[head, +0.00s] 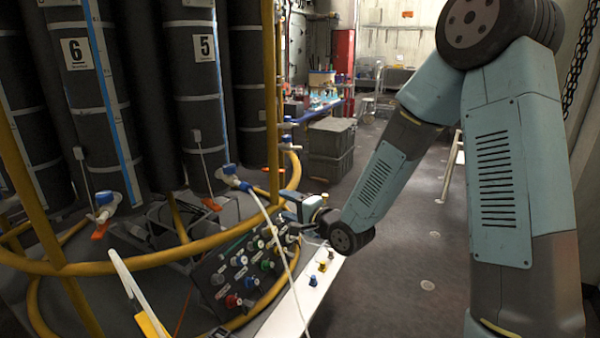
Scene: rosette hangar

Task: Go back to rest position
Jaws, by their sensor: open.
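My arm comes in from the right and bends down to the middle of the picture. My gripper (292,222) is at its end, beside the upper right edge of a dark control panel (240,265) with several coloured knobs and connectors. It is open. The fingers are small and partly lost against the panel, so I cannot tell whether they touch it. I see nothing held in them.
A white ledge (300,295) with small coloured plugs and a pale cable lie close to the gripper. Grey crates (331,138) stand behind. The floor (400,275) beyond my forearm is clear.

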